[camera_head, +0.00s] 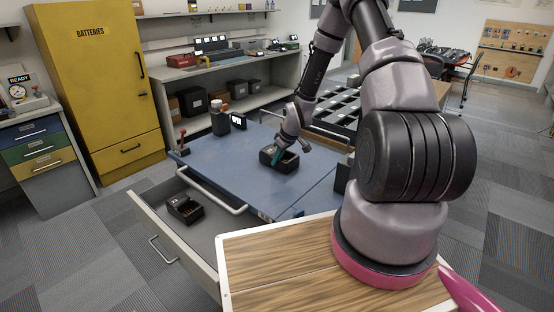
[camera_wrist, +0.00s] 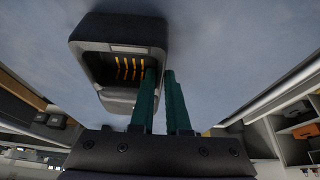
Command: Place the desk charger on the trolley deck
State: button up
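The desk charger (camera_head: 278,158) is a black, open-topped block on the blue trolley deck (camera_head: 222,160), near the deck's middle. In the wrist view the desk charger (camera_wrist: 118,55) shows gold contacts inside its hollow. My gripper (camera_head: 279,153) has green fingers and comes down at the charger. In the wrist view my gripper (camera_wrist: 160,75) has one finger inside the charger's right wall and one outside it, with a narrow gap filled by the wall. It looks shut on that wall. The charger appears to rest on the deck; a slight lift cannot be ruled out.
A similar black unit (camera_head: 185,208) lies in the open drawer (camera_head: 205,240) at the front left. A black cup-like holder (camera_head: 221,123) and a small display (camera_head: 238,121) stand at the deck's far left. The wooden top (camera_head: 285,265) is clear. A yellow cabinet (camera_head: 98,85) stands behind.

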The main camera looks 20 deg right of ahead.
jog(key=shift+o, duration=1.2)
jog(key=s+d+r+m+h, duration=0.15)
jog(key=s+r, duration=0.35)
jog(key=r, duration=0.7)
jog(key=s+d+r+m+t, duration=0.15)
jog(key=s+r, duration=0.25)
jog(key=r, duration=0.7)
jog(key=s+r+m+h, duration=0.15)
jog(key=s+r, duration=0.35)
jog(key=r, duration=0.7)
jog(key=s+a+r+m+y, duration=0.1)
jog(key=s+r+m, duration=0.2)
jog(key=s+r, duration=0.3)
jog(key=s+a+r+m+t+y, duration=0.1)
jog(key=s+a+r+m, duration=0.1)
jog(key=s+r, duration=0.4)
jog(key=s+m, duration=0.1)
jog(key=s, duration=0.4)
jog(key=shift+a+r+y, duration=0.15)
jog(key=shift+a+y, duration=0.15)
